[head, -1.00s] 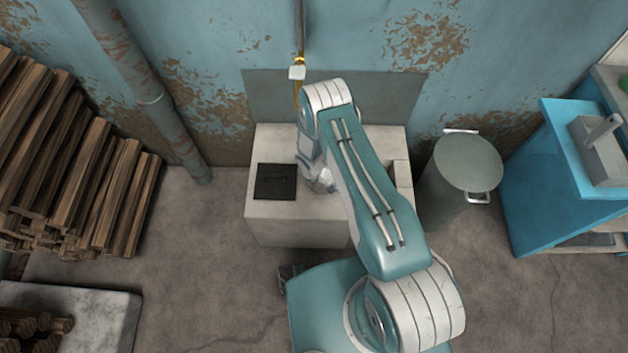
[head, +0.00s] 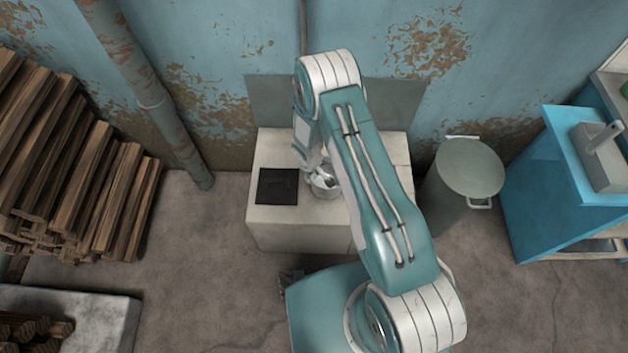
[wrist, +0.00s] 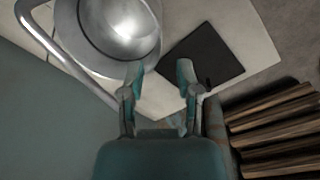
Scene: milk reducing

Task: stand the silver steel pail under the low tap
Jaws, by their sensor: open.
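The silver steel pail (head: 325,191) stands on the pale block, mostly hidden by my arm in the head view. My gripper (wrist: 160,72) is open, with nothing between the fingers. Its left fingertip overlaps the pail's rim in the picture; I cannot tell whether they touch. In the head view my gripper (head: 324,178) is at the pail.
A black square plate (head: 277,186) lies on the pale block (head: 290,229) left of the pail. A lidded bin (head: 467,170) and a blue bench (head: 545,185) stand right. Stacked wood (head: 60,170) is at left. Floor between wood and block is clear.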

